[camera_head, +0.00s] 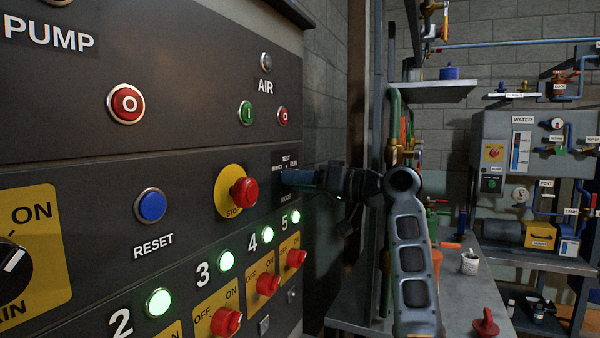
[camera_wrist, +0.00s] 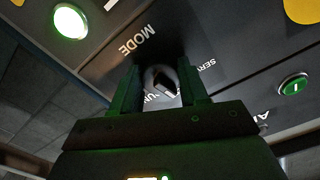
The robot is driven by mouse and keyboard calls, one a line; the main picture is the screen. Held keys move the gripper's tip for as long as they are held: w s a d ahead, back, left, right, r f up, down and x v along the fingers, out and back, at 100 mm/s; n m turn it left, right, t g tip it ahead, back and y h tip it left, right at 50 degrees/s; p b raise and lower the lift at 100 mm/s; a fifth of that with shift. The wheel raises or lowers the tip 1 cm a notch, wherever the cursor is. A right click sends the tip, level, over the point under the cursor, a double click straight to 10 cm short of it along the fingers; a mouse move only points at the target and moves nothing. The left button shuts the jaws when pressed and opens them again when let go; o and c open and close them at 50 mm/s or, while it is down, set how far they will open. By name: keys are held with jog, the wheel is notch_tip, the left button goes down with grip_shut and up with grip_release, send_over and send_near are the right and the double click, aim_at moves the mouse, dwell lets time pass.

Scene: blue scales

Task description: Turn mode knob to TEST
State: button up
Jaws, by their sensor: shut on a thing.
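The mode knob (camera_wrist: 161,80) is a small dark knob in the wrist view, between the two fingers of my gripper (camera_wrist: 159,84). My gripper is shut on it. The MODE label is above it, part of a SERVICE label is to its right, and lettering below it is partly covered. In the head view my gripper (camera_head: 297,178) reaches the dark panel from the right and hides the knob, with a TEST label just above and MODE below. Which label the knob points at cannot be told.
A red STOP button (camera_head: 244,192) on a yellow disc is close left of my gripper. Green lamps (camera_head: 227,260) and red switches (camera_head: 268,283) line the panel below. Green (camera_head: 246,113) and red (camera_head: 283,115) AIR buttons are above. A workbench (camera_head: 455,312) stands to the right.

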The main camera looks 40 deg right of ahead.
jog(key=shift+r+m+p, duration=0.1)
jog(key=shift+m+p, duration=0.7)
jog(key=shift+m, duration=0.3)
jog(key=o, duration=1.1)
jog(key=shift+c, duration=0.2)
jog(key=b+v, duration=0.1)
jog(key=v, duration=0.6)
jog(key=shift+s+b, duration=0.3)
jog(key=shift+s, duration=0.05)
jog(key=shift+d, duration=0.1)
